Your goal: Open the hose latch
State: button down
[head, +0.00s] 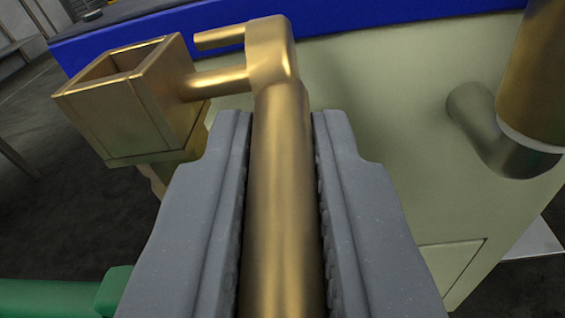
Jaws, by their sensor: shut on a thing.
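A brass latch lever (278,190) runs up the middle of the head view, between the two grey fingers of my gripper (282,150). My gripper is shut on this lever. The lever's upper end bends into a rounded knuckle, from which two short brass pins point left. The lower pin meets a square, open-topped brass housing (135,95) at the upper left. The lever's lower end runs out of the bottom of the picture.
A pale green tank or cabinet body (400,150) with a blue top edge (400,28) stands behind. A large brass pipe with a grey elbow (490,130) is at the upper right. A green hose (50,298) lies at the lower left. Dark floor shows at left.

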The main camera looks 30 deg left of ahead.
jog(key=shift+r+g, duration=0.4)
jog(key=shift+r, duration=0.05)
jog(key=shift+g+h+p, duration=0.35)
jog(key=shift+g+h, duration=0.05)
jog(key=shift+g, duration=0.1)
jog(key=shift+s, duration=0.1)
jog(key=c, duration=1.7)
grip_release()
jog(key=shift+s+d, duration=0.1)
jog(key=v, duration=1.3)
jog(key=shift+s, duration=0.2)
jog(key=shift+d, duration=0.1)
